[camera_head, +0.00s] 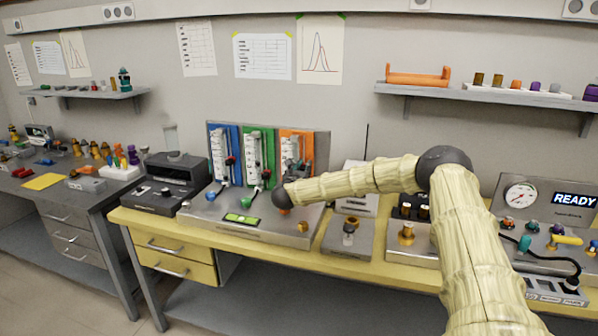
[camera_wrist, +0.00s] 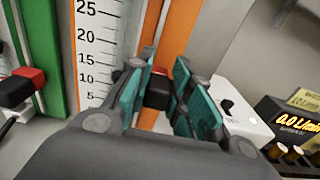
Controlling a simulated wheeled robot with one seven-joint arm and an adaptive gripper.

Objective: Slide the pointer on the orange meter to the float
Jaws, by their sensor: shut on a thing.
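The orange meter (camera_head: 310,140) is the rightmost of three panels on the back board, partly hidden by my gripper (camera_head: 292,172) in the head view. In the wrist view its white scale (camera_wrist: 96,50) shows marks from 5 up to 25, beside an orange strip (camera_wrist: 180,28). The pointer (camera_wrist: 157,92), a black block with a red part, sits between the teal pads of my gripper (camera_wrist: 163,72), near the low end of the scale. My gripper is shut on it. I cannot make out the meter's float.
The green meter (camera_head: 261,143) and blue meter (camera_head: 215,140) stand to the left; the green one's red and black pointer (camera_wrist: 22,84) is close. A white box (camera_wrist: 238,108) and a flow display (camera_wrist: 292,122) stand to the right.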

